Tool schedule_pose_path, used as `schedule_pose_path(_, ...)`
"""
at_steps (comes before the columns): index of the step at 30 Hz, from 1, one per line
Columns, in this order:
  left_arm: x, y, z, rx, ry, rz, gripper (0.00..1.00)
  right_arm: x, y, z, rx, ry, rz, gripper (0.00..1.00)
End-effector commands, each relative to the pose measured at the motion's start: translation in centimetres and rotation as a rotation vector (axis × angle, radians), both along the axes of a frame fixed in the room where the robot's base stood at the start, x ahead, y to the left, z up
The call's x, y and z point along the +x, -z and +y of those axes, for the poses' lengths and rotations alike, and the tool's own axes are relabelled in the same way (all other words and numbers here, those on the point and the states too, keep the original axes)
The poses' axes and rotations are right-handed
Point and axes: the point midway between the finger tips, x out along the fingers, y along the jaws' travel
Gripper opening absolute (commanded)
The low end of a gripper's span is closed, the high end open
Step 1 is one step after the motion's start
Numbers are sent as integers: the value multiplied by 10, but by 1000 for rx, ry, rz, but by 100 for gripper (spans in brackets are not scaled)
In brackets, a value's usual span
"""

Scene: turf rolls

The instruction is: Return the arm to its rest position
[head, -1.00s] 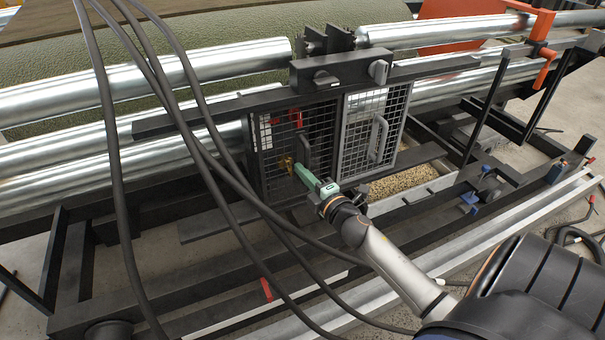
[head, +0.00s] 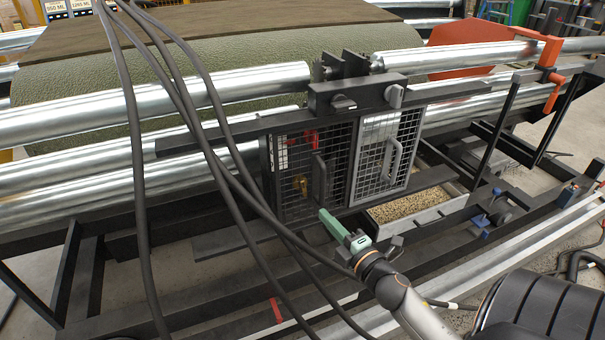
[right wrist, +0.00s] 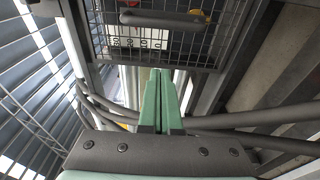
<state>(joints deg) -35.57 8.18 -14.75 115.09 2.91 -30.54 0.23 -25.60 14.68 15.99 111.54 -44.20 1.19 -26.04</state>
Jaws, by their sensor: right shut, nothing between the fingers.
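My right gripper (head: 324,214) is in the lower middle of the head view, on an arm that comes in from the lower right. Its green fingers are together and hold nothing. It is in front of and below the mesh doors, apart from them. The right wrist view also shows the closed green fingers (right wrist: 160,75), pointing at a mesh panel. The left mesh door (head: 312,165) and the right mesh door (head: 385,155) each have a handle. Both look closed. My left gripper is not in view.
Black cables (head: 205,115) hang across the left half. Shiny metal rollers (head: 180,98) run above and behind the doors. A tray of grain-like pieces (head: 372,224) lies low behind the frame. A green turf-like roll (head: 290,50) is at the back. Orange brackets (head: 550,52) are at the upper right.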

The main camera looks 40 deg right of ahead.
Motion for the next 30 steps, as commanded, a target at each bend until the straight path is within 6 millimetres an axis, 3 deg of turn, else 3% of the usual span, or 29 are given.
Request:
schedule_pose_path(8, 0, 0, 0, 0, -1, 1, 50, -2, 1, 1, 8, 0, 2, 0)
schedule_pose_path(11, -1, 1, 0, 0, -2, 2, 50, -4, 14, 12, 106, 3, 24, 0)
schedule_pose_path(14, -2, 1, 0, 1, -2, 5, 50, -13, 46, 41, 352, 18, 90, 0)
schedule_pose_path(17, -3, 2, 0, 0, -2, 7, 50, -33, 93, 91, 704, 56, 219, 0)
schedule_pose_path(21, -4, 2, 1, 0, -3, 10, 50, -76, 148, 173, 1149, 138, 448, 0)
schedule_pose_path(24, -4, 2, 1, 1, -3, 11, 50, -114, 174, 235, 1412, 210, 631, 0)
schedule_pose_path(26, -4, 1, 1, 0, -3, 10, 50, -139, 181, 271, 1549, 255, 745, 0)
schedule_pose_path(27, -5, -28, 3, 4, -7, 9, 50, -134, 152, 257, 1521, 258, 709, 0)
schedule_pose_path(30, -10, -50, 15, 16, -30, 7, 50, -137, 128, 247, 1515, 274, 689, 0)
